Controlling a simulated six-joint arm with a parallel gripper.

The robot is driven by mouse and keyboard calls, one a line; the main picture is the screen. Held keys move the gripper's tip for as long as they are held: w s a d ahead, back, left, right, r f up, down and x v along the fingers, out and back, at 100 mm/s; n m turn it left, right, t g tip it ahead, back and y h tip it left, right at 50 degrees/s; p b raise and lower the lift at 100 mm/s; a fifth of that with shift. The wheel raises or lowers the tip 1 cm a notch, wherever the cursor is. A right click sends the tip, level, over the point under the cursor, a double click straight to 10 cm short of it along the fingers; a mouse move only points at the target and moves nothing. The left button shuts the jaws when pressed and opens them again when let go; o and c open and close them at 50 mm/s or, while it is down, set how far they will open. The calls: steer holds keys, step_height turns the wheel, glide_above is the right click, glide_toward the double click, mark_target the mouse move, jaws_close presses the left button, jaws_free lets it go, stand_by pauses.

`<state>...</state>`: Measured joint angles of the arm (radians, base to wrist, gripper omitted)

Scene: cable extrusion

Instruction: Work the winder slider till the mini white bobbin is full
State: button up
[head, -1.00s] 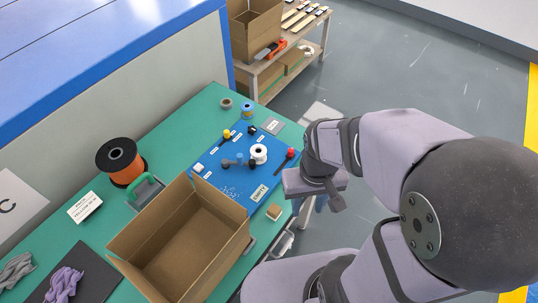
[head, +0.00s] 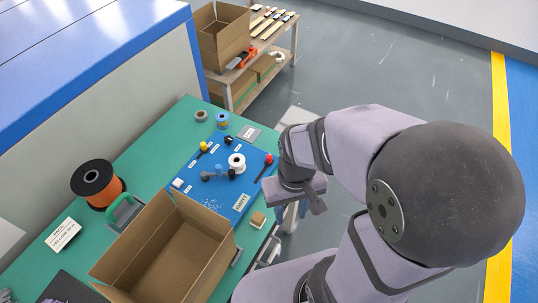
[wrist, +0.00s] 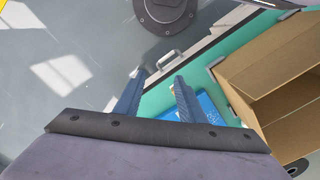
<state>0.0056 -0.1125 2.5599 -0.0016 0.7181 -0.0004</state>
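The blue winder board (head: 222,180) lies on the green table in the head view. A white bobbin (head: 237,163) sits on it, with a small blue piece and dark parts beside it. A lever with a red knob (head: 268,159) is at its right edge, and a yellow knob (head: 204,147) is at its upper left. I cannot tell which part is the slider or how full the bobbin is. My gripper (wrist: 160,82) is open and empty in the wrist view, near the table's edge. A corner of the blue board (wrist: 208,103) shows beyond its right finger.
An open cardboard box (head: 168,245) stands on the table in front of the board. An orange spool (head: 97,184) and a green handle (head: 124,211) are to its left. A shelf with boxes stands behind.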

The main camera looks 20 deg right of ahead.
mark_target(269, 156)
step_height(269, 156, down, 5)
steer(key=g, duration=0.2)
steer(key=shift+m, duration=0.5)
steer(key=w+f, duration=0.1)
steer(key=w, duration=0.3)
steer(key=w+d+f, duration=0.1)
steer(key=w+f, duration=0.1)
steer(key=w, duration=0.2)
steer(key=w+f, duration=0.1)
steer(key=w, duration=0.4)
steer(key=shift+d+f, duration=0.15)
steer(key=shift+d, duration=0.1)
steer(key=w+r+m+t, duration=0.1)
steer(key=w+r, duration=0.1)
steer(key=w, duration=0.3)
steer(key=w+r+m, duration=0.1)
steer(key=w+r, duration=0.1)
steer(key=w, duration=0.2)
steer(key=w+r+m+t, duration=0.1)
steer(key=w+r+m, duration=0.1)
steer(key=w, duration=0.3)
steer(key=shift+w+d+t, duration=0.3)
steer(key=shift+d, duration=0.05)
steer(key=shift+s+f+m, duration=0.1)
steer(key=shift+s+m, duration=0.25)
steer(key=shift+m, duration=0.05)
steer(key=shift+s+m, duration=0.1)
steer(key=shift+m, duration=0.4)
steer(key=shift+f+p, duration=1.2)
steer(key=shift+f, duration=2.45)
